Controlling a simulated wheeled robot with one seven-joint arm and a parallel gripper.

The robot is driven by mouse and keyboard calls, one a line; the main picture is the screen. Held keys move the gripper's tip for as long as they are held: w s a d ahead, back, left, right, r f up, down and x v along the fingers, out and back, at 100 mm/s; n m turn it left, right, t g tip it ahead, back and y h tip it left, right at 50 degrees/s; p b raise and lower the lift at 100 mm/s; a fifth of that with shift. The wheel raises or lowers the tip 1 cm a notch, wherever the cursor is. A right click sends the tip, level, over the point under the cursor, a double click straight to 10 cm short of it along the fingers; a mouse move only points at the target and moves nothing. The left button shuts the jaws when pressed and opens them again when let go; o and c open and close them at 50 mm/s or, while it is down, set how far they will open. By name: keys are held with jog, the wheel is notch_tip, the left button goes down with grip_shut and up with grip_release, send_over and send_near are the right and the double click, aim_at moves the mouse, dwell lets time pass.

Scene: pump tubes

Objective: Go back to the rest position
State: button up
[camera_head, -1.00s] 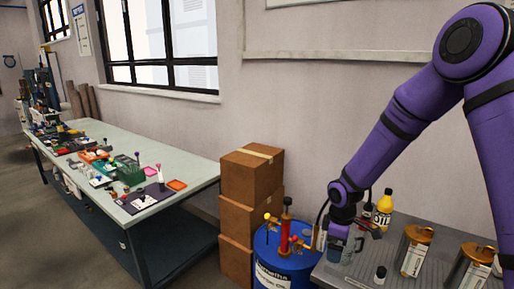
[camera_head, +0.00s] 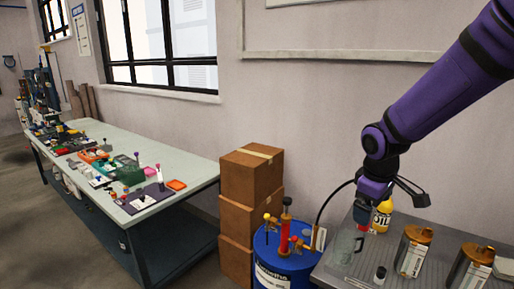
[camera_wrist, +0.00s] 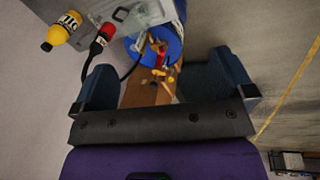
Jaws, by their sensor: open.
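My purple arm reaches in from the upper right in the head view. My gripper (camera_head: 364,213) hangs above the back of the grey bench, in front of the yellow bottle (camera_head: 382,215). In the wrist view my gripper (camera_wrist: 165,82) has its two dark blue fingers wide apart, with nothing held between them. The blue drum (camera_wrist: 160,40) with its red pump (camera_wrist: 159,58) lies beyond the fingers. The pump also shows in the head view (camera_head: 284,232). A clear glass mug (camera_head: 345,247) stands on the bench, apart from my gripper.
Two jars with golden lids (camera_head: 411,258) (camera_head: 465,271) and a small dark bottle (camera_head: 380,275) stand on the bench. Stacked cardboard boxes (camera_head: 251,180) and a cluttered long table (camera_head: 190,165) are left.

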jog(key=s+d+r+m+t, duration=0.1)
jog(key=s+r+m, duration=0.3)
jog(key=s+r, duration=0.3)
jog(key=s+d+r+m+t+y, duration=0.1)
jog(key=s+r+m, duration=0.3)
jog(key=s, duration=1.1)
notch_tip(320, 180, up, 4)
jog(key=shift+s+d+f+t, duration=0.25)
jog(key=shift+s+d+t, duration=0.15)
jog(key=shift+t, duration=0.3)
